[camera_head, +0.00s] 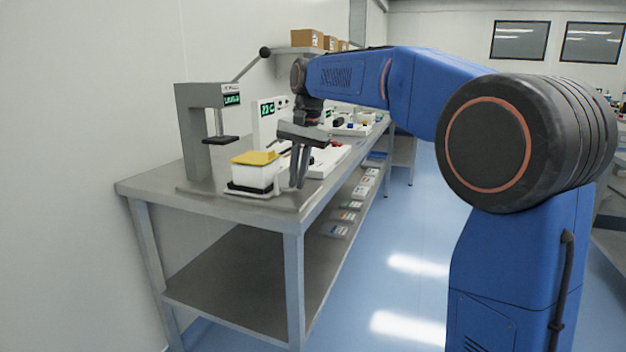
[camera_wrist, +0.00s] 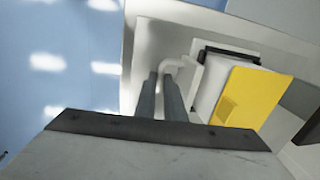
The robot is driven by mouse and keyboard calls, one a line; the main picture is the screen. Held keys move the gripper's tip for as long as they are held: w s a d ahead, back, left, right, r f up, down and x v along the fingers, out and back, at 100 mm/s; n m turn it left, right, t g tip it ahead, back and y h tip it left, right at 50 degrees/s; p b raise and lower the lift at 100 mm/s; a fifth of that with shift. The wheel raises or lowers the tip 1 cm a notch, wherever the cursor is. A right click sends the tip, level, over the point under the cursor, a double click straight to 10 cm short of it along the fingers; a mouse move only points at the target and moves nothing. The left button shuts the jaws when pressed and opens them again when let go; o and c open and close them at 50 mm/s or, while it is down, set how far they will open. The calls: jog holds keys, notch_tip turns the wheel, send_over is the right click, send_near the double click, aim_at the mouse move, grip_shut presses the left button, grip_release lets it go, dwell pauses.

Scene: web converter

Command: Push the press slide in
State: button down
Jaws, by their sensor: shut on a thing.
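The press (camera_head: 190,135) is a grey frame with a green display, a lever with a black knob and a dark press plate (camera_head: 220,140). The press slide (camera_head: 247,191) is a dark-edged carrier out in front of the press, toward the table's front edge. It bears a white box (camera_head: 250,176) with a yellow lid (camera_head: 255,158); the lid also shows in the wrist view (camera_wrist: 252,97). My gripper (camera_head: 298,184) points down to the right of the box. In the wrist view its fingers (camera_wrist: 161,80) are closed around the pale bent handle (camera_wrist: 186,70) beside the box.
The steel table (camera_head: 155,187) carries a white unit with a green display (camera_head: 265,120) and other devices behind my gripper. Cardboard boxes (camera_head: 306,38) sit on a wall shelf. Open blue floor (camera_head: 400,250) lies to the right.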

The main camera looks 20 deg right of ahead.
jog(key=w+a, duration=0.2)
jog(key=a, duration=0.1)
jog(key=w+a, duration=0.2)
jog(key=a, duration=0.1)
jog(key=w+a, duration=0.3)
jog(key=shift+a, duration=0.2)
jog(key=c, duration=1.8)
grip_release()
jog(key=shift+a, duration=0.1)
jog(key=shift+c, duration=0.2)
notch_tip(320, 180, up, 17)
jog(key=s+d, duration=0.1)
jog(key=d, duration=0.1)
jog(key=shift+s+d, duration=0.2)
jog(key=shift+s, duration=0.15)
jog(key=shift+r, duration=0.1)
